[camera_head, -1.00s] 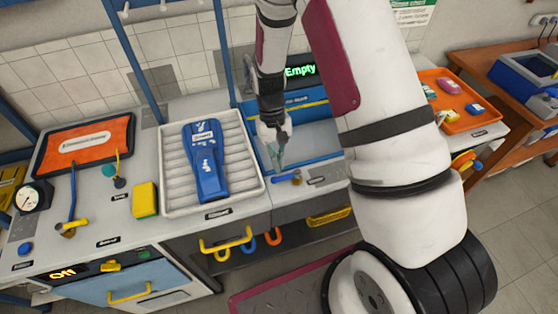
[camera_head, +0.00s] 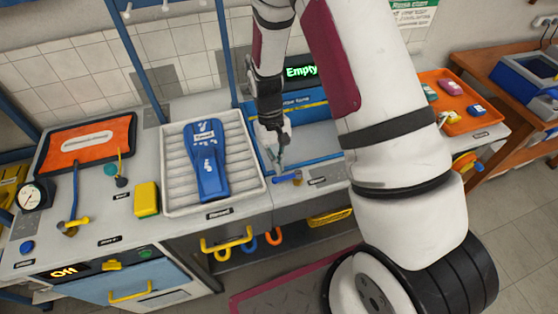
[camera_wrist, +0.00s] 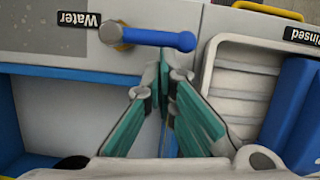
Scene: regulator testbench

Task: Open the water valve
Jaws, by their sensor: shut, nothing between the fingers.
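The water valve (camera_head: 288,178) is a small blue lever on a yellowish base at the front edge of the counter, below the blue-rimmed basin. In the wrist view the blue lever (camera_wrist: 160,39) lies sideways from its grey and yellow pivot, beside the "Water" label (camera_wrist: 78,18). My gripper (camera_head: 280,166) hangs just behind the valve in the head view. Its green fingers (camera_wrist: 165,72) are shut and empty, with the tips close to the lever's free end. I cannot tell whether they touch it.
A ribbed white tray (camera_head: 257,188) with a blue device (camera_head: 208,165) stands left of the basin. An "Empty" display (camera_head: 300,72) is behind it. A yellow sponge (camera_head: 146,199) and an orange tray (camera_head: 447,124) sit farther out.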

